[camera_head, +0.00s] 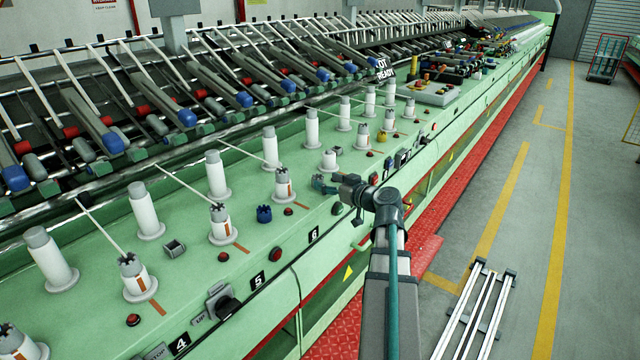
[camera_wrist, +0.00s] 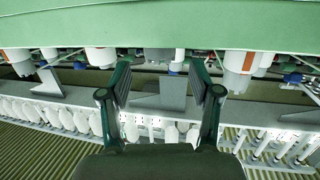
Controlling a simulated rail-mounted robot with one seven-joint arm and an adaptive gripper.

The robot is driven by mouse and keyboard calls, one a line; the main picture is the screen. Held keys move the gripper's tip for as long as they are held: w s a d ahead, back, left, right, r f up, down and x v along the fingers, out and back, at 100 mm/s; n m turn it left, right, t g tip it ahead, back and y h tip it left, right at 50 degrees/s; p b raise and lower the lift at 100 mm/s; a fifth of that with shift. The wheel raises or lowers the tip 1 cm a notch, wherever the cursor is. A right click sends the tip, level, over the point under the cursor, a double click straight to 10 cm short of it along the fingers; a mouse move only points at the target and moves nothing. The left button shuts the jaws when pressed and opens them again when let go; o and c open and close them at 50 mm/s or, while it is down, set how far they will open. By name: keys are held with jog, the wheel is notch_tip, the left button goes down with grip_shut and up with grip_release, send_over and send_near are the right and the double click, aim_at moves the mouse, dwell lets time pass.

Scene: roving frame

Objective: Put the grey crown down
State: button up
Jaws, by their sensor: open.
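My gripper (camera_head: 322,185) is open over the green machine deck, near its front edge. In the wrist view its two dark green fingers (camera_wrist: 160,85) stand wide apart with nothing held between them. Dark grey crowns sit on white spindles with orange marks, on one at the front left (camera_head: 130,266), one at the middle (camera_head: 218,212) and one left of my gripper (camera_head: 281,175). I cannot tell which crown is the task's. A short white spindle (camera_head: 329,160) stands just behind my gripper, with no clear crown on it.
A dark blue crown-shaped piece (camera_head: 264,214) and a small grey square piece (camera_head: 175,248) lie on the deck (camera_head: 195,275). Tall white bobbins (camera_head: 217,176) stand in a row behind. Red knobs and black switches line the front edge. The floor aisle at right is mostly clear.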

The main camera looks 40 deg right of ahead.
jog(key=s+b, duration=0.1)
jog(key=s, duration=0.5)
jog(key=shift+s+d+r+b, duration=0.25)
jog(key=shift+s+r+b, duration=0.05)
jog(key=shift+r, duration=0.15)
